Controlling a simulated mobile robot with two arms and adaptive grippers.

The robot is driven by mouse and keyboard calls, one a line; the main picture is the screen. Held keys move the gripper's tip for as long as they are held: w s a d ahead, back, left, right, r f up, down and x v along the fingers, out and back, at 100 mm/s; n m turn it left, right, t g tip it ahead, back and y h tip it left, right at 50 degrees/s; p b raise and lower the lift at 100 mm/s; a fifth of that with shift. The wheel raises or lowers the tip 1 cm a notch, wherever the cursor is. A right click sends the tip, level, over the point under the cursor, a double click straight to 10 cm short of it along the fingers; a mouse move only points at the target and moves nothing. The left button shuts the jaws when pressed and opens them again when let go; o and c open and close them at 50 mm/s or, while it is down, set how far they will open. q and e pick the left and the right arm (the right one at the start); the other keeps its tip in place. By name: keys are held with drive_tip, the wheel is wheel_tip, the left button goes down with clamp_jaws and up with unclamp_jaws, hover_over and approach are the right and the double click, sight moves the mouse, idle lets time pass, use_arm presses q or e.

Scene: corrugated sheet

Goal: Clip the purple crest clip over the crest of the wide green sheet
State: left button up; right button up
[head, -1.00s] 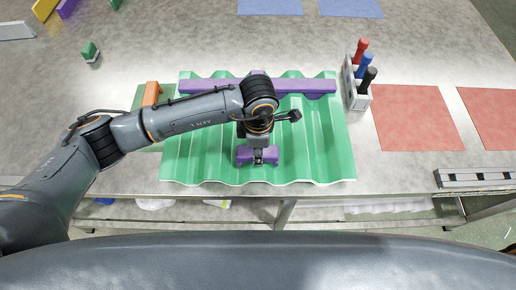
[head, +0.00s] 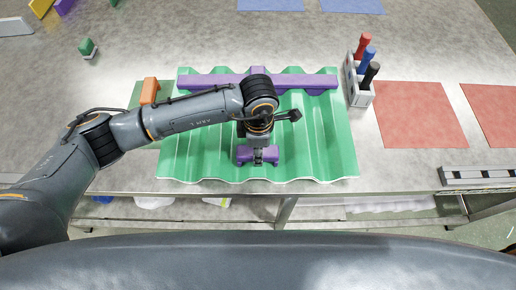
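The wide green sheet (head: 320,150) lies on the table with its ridges running front to back. The purple crest clip (head: 245,154) is over the front middle part of the sheet, under my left gripper (head: 258,158). The gripper points down with its fingers at the middle of the clip and appears shut on it. From above I cannot tell whether the clip is seated on a crest or just above it. My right gripper is not in view.
A long purple bar (head: 310,82) lies across the back of the sheet. A holder (head: 357,93) with red, blue and black-handled tools stands at the sheet's right. An orange block (head: 149,91) is at the left. Red mats (head: 420,115) lie to the right.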

use_arm(q)
drive_tip(key=o, duration=1.3)
